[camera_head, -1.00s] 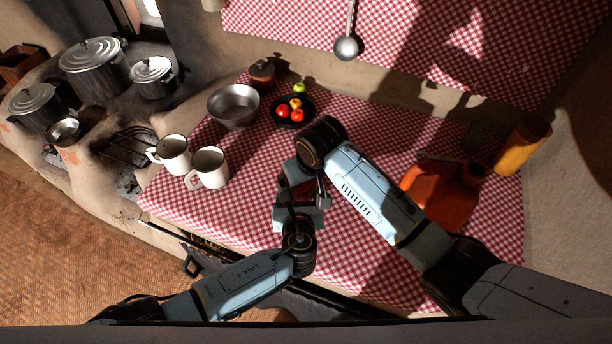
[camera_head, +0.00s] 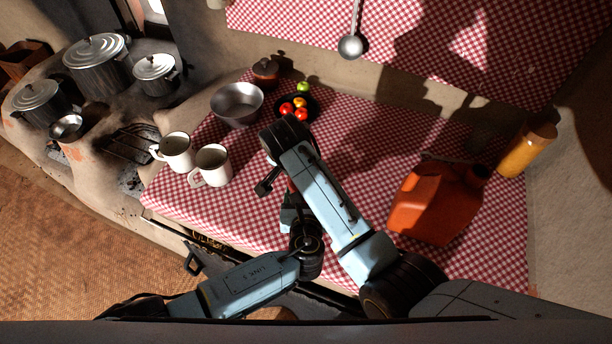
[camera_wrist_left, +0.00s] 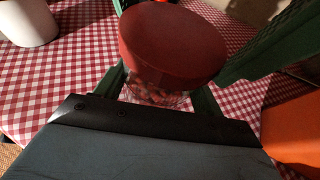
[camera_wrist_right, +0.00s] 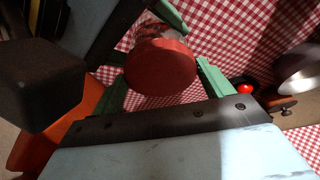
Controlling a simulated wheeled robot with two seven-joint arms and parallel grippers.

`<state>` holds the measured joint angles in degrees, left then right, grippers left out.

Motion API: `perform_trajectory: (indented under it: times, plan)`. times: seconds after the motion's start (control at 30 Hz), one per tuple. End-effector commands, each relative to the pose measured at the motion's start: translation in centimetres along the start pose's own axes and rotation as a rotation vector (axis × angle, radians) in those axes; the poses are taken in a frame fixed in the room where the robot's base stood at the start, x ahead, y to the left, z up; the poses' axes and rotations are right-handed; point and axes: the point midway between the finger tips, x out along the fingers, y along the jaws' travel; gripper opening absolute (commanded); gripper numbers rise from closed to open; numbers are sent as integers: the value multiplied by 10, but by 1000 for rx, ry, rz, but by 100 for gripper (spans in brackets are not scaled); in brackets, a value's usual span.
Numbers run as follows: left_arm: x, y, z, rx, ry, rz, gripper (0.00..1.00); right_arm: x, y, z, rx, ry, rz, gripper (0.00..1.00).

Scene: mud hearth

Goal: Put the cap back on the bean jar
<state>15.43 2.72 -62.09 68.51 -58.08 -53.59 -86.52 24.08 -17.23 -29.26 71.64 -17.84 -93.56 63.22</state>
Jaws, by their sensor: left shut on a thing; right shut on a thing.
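The bean jar (camera_wrist_left: 150,93) is clear, with reddish beans inside. My left gripper (camera_wrist_left: 162,98) is shut on it, with a green finger on each side. The round red cap (camera_wrist_left: 170,42) is over the jar's top in the left wrist view and hides its mouth. The cap also shows in the right wrist view (camera_wrist_right: 160,67), between the green fingers of my right gripper (camera_wrist_right: 162,82), which is shut on it. I cannot tell whether the cap touches the rim. In the head view my arms mostly hide jar and cap.
Two white mugs (camera_head: 211,165) stand left of my grippers on the checked cloth. A metal bowl (camera_head: 237,104) and a dark dish (camera_head: 313,104) with fruit are behind. An orange jug (camera_head: 436,203) stands to the right. The cloth between my right arm and the jug is clear.

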Motion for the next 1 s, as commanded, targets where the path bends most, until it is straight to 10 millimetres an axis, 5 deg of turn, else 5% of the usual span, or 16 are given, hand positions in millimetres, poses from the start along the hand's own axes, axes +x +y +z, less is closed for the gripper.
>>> perform_trajectory:
  times: [0.37, 0.4, 0.57, 0.8, 1.0]
  plan:
    - [-1, -4, 0, -7, 5, -10, 5, -2, -3, 2, 71, -2, 12, 58]
    - [-1, -4, 0, -7, 5, -10, 5, -2, -3, 2, 70, -3, 12, 81]
    - [0, -2, 0, -6, 4, -7, 5, -2, -2, 1, 70, -2, 14, 100]
    - [0, 0, 0, -4, 2, -1, 5, -4, -2, 0, 70, -1, 16, 100]
    - [1, 1, 0, -3, 2, 1, 5, -28, -2, -8, 71, -1, 14, 100]
